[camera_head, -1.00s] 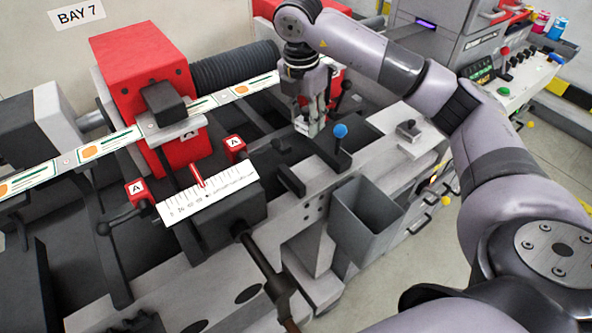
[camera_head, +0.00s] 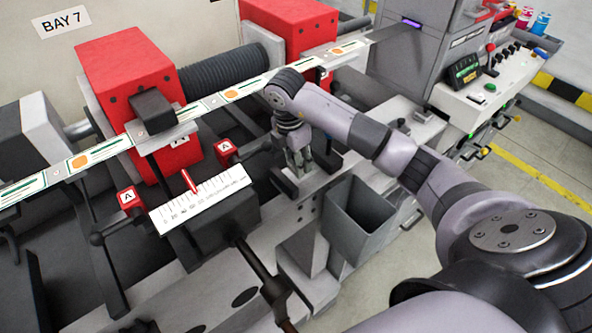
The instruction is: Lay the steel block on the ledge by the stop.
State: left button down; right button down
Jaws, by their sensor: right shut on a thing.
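My right gripper (camera_head: 298,168) points down over the grey machine ledge (camera_head: 325,178), close to a dark upright bar (camera_head: 284,184) that may be the stop. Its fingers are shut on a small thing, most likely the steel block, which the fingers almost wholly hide. I cannot tell whether the held block touches the ledge or hangs just above it. My left gripper is not in view.
A grey open bin (camera_head: 358,212) hangs in front of the ledge. The label web (camera_head: 225,95) runs behind. A small knobbed piece (camera_head: 422,113) sits further right.

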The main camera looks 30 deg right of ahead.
notch_tip(320, 180, down, 4)
jog(key=shift+f+p, duration=0.1)
jog(key=shift+p, duration=0.55)
jog(key=shift+f, duration=0.15)
jog(key=c, duration=1.5)
grip_release()
jog(key=shift+f, duration=0.2)
jog(key=o, duration=0.5)
jog(key=shift+c, duration=0.2)
jog(key=shift+r, duration=0.1)
